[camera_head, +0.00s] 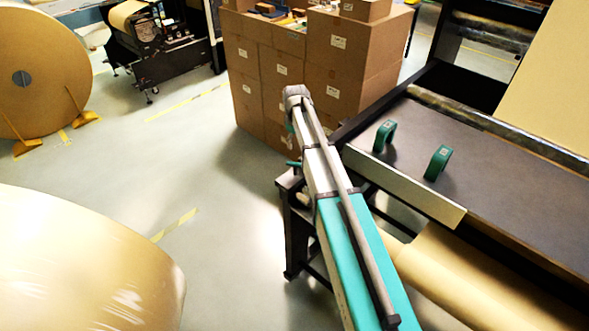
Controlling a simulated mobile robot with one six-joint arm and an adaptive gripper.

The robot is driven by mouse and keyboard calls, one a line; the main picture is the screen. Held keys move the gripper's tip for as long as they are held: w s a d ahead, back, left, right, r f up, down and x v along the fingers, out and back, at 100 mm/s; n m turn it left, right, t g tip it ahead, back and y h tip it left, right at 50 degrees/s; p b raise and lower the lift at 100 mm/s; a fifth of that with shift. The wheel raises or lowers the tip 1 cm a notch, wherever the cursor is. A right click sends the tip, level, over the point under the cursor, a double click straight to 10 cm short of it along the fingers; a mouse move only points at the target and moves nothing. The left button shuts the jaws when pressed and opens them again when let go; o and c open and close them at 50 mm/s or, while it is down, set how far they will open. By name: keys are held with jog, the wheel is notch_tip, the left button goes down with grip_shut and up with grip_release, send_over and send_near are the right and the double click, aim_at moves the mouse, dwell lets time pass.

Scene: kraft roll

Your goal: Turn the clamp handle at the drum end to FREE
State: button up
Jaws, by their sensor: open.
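A small teal lever-like piece (293,163) sticks out at the left end of the dark machine frame (292,225), just left of my arm. It may be the clamp handle, but it is small and partly hidden by my arm. I cannot read any FREE mark or tell how the handle is turned. A kraft paper roll (455,275) lies under the machine's deck, its left end partly behind my arm. My teal and grey arm reaches up through the middle of the view to a grey joint. My gripper does not show.
Stacked cardboard boxes (345,60) stand behind. Large kraft rolls (75,265) (45,60) stand at left. The floor between them and the machine is clear.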

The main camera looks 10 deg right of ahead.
aim_at(295, 163)
jog(key=shift+f+b, duration=6.15)
jog(key=shift+f, duration=0.2)
